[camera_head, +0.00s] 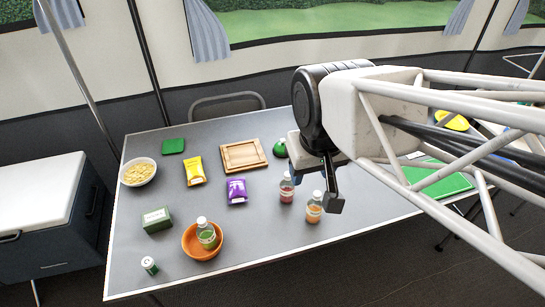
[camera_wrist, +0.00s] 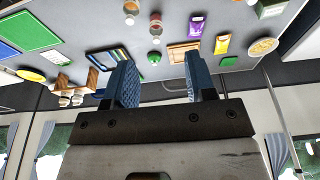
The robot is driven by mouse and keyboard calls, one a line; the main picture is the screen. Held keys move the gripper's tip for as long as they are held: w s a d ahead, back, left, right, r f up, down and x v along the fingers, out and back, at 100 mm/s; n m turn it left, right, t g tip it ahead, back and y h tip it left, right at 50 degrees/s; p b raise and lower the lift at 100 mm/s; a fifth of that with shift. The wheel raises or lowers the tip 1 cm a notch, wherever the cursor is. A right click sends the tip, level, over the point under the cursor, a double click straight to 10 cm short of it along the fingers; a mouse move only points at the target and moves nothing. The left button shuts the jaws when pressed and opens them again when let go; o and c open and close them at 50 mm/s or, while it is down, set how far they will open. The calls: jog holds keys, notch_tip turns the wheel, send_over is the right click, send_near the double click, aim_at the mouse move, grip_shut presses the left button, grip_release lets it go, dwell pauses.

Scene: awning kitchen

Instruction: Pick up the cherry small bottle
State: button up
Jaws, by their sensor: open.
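The cherry small bottle (camera_head: 286,190) is a clear bottle with red contents and a pale cap. It stands upright on the grey table (camera_head: 180,270), left of a similar bottle with orange contents (camera_head: 314,208). The cherry bottle also shows near the top of the wrist view (camera_wrist: 155,20), beyond the fingers. My gripper (camera_wrist: 162,75) is open, its two blue finger pads apart with nothing between them. In the head view my gripper hangs above the table, just right of and above the cherry bottle, apart from it. The arm hides part of the table's right side.
A green-content bottle (camera_head: 206,236) stands in an orange bowl (camera_head: 190,248). A purple packet (camera_head: 237,191), a yellow packet (camera_head: 195,171), a wooden tray (camera_head: 226,157) and a green round object (camera_head: 280,148) lie around. The table's front is mostly clear right of the bowl.

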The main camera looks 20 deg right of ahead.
jog(key=shift+o, duration=0.2)
jog(key=m+t+h, duration=0.3)
jog(key=t, duration=0.8)
send_over(288, 177)
jog(key=s+a, duration=0.2)
jog(key=a, duration=0.3)
notch_tip(288, 177, down, 22)
jog(key=shift+s+d+f+m+t+h, duration=0.25)
jog(key=shift+s+d+f+t+h, duration=0.25)
jog(key=shift+f, duration=0.65)
jog(key=shift+s+d+f+m+t+h, duration=0.25)
jog(key=shift+d+f+t+h, duration=0.4)
jog(key=shift+f, duration=0.5)
jog(key=shift+s+d+f+m+t+h, duration=0.2)
jog(key=shift+s+d+f+t+h, duration=0.25)
jog(key=shift+f+h, duration=0.5)
jog(key=shift+f, duration=0.2)
jog(key=shift+x, duration=1.3)
jog(key=shift+w+d, duration=0.1)
